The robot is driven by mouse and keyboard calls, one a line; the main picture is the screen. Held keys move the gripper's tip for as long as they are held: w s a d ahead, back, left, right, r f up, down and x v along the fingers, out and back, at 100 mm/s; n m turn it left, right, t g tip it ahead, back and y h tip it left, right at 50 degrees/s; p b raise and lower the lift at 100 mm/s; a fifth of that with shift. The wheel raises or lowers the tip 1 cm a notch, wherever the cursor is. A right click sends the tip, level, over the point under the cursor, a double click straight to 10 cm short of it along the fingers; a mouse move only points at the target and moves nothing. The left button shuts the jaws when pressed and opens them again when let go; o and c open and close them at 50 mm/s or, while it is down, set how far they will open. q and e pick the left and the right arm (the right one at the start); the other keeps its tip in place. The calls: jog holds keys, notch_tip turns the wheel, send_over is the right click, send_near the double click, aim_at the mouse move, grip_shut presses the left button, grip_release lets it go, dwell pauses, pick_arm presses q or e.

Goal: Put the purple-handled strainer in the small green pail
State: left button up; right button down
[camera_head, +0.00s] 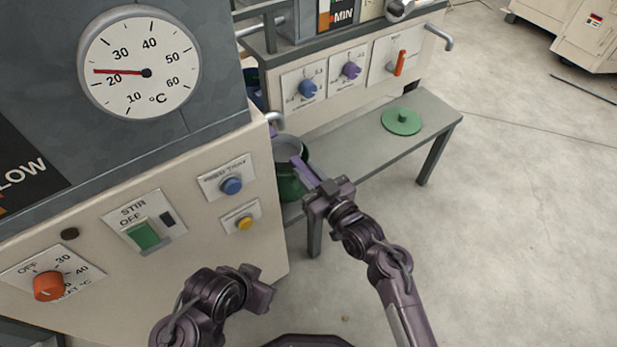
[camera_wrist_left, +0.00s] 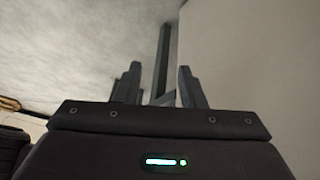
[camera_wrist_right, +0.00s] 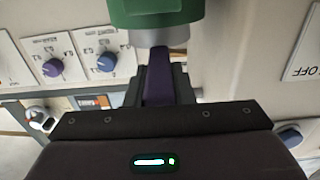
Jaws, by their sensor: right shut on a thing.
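The purple handle (camera_head: 303,172) of the strainer is held between the fingers of my right gripper (camera_head: 312,184); the handle also shows in the right wrist view (camera_wrist_right: 158,80). The strainer's grey head (camera_head: 287,149) is at the mouth of the green pail (camera_head: 290,188), which stands at the bench's left end. How deep the head sits is unclear. In the right wrist view the grey head (camera_wrist_right: 160,38) meets the green pail (camera_wrist_right: 155,12). My left gripper (camera_head: 262,288) is low before the cream panel, its fingers apart and empty in the left wrist view (camera_wrist_left: 160,85).
A round green lid (camera_head: 402,121) lies on the grey bench (camera_head: 360,146), right of the pail. The cream control panel (camera_head: 190,250) stands close on the left. A machine with knobs (camera_head: 308,89) is behind the bench.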

jog(key=shift+f, duration=0.45)
pick_arm(q)
jog(key=shift+d, duration=0.2)
jog(key=shift+w+d+f, duration=0.15)
jog(key=shift+d, duration=0.05)
pick_arm(e)
jog(key=shift+f, duration=0.5)
pick_arm(q)
jog(key=shift+d, duration=0.1)
pick_arm(e)
jog(key=c, duration=1.3)
grip_release()
jog(key=shift+o, duration=0.2)
